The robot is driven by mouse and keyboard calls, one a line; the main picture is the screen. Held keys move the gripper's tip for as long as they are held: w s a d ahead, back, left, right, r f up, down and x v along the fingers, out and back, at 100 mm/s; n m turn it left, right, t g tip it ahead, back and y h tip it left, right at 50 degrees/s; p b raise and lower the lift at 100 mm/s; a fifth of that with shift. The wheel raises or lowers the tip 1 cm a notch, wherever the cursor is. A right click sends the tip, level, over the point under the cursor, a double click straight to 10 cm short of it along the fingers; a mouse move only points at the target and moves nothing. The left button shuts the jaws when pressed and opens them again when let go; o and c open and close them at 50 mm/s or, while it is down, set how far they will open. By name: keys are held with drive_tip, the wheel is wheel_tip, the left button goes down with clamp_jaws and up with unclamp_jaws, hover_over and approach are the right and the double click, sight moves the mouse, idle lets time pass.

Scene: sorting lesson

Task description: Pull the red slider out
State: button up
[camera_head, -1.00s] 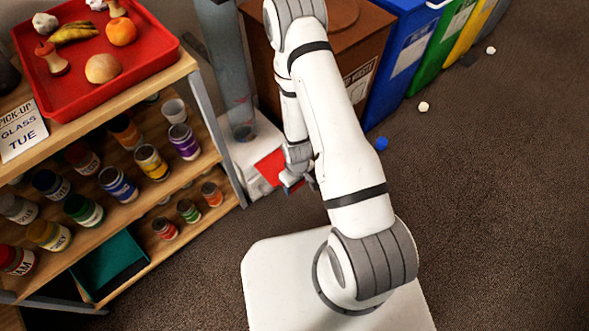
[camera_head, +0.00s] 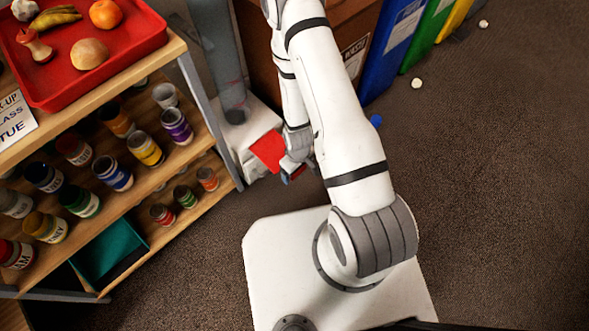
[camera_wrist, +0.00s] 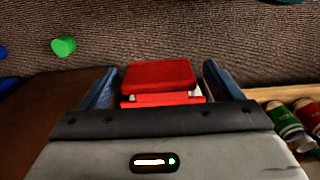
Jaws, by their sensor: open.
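The red slider (camera_head: 268,151) is a red flat-faced piece low on a white unit (camera_head: 243,138) beside the shelf. In the wrist view the slider (camera_wrist: 160,76) lies between my two fingers, with a narrow gap on each side. White shows at its near edge. My gripper (camera_head: 293,172) is just right of the slider in the head view, low near the floor. In the wrist view my gripper (camera_wrist: 161,68) is open, its blue-grey fingers spread around the slider and not closed on it.
A wooden shelf with jars (camera_head: 145,149) and a red tray (camera_head: 120,48) stands at left. A brown bin (camera_head: 310,50) and a blue bin (camera_head: 392,45) stand behind my arm. A blue ball (camera_head: 376,120) lies on the floor. The carpet at right is mostly clear.

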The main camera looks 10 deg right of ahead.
wheel_tip(320, 180, up, 8)
drive_tip(key=shift+f+p, duration=0.1)
drive_tip(key=shift+p, duration=1.1)
drive_tip(key=w+d+r+m+t+p, duration=0.15)
drive_tip(key=r+p, duration=0.45)
drive_tip(key=r, duration=1.1)
drive_tip(key=w+r+m+p, duration=0.15)
drive_tip(key=r+p, duration=0.45)
drive_tip(key=r, duration=1.2)
drive_tip(key=s+d+r+m+p, duration=0.1)
drive_tip(key=s+r+p, duration=0.2)
drive_tip(key=r, duration=0.6)
drive_tip(key=s+r+m+p, duration=0.1)
drive_tip(key=s+r+p, duration=0.3)
drive_tip(key=r, duration=0.6)
drive_tip(key=s+d+r+m+t+p, duration=0.1)
drive_tip(key=s+r+p, duration=0.3)
drive_tip(key=r, duration=0.6)
drive_tip(key=shift+d+r, duration=0.15)
drive_tip(key=shift+d, duration=0.15)
